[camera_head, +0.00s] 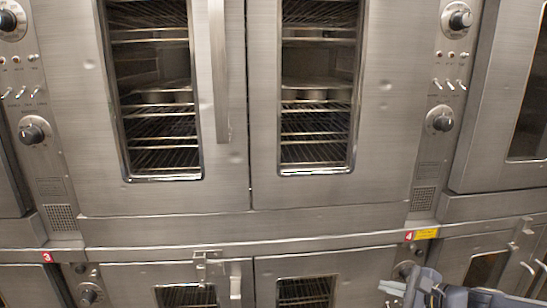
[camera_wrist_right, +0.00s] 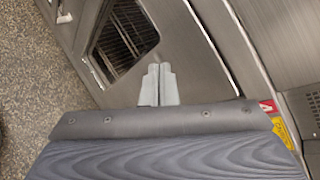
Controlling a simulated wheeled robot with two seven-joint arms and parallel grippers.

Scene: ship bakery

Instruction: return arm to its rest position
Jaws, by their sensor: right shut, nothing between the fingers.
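My right gripper (camera_head: 394,290) shows at the bottom right of the head view, in front of the lower oven doors. It is shut and empty. In the right wrist view its two grey fingers (camera_wrist_right: 158,85) lie together, with an oven door behind them. I cannot tell from these views whether the fingers touch the oven. My left gripper is in neither view.
A steel double-door oven (camera_head: 265,120) fills the head view, its doors closed. A long vertical handle (camera_head: 219,75) stands out from it. Knobs and switches (camera_head: 449,84) line the side panels. Speckled floor (camera_wrist_right: 45,70) shows at left in the right wrist view.

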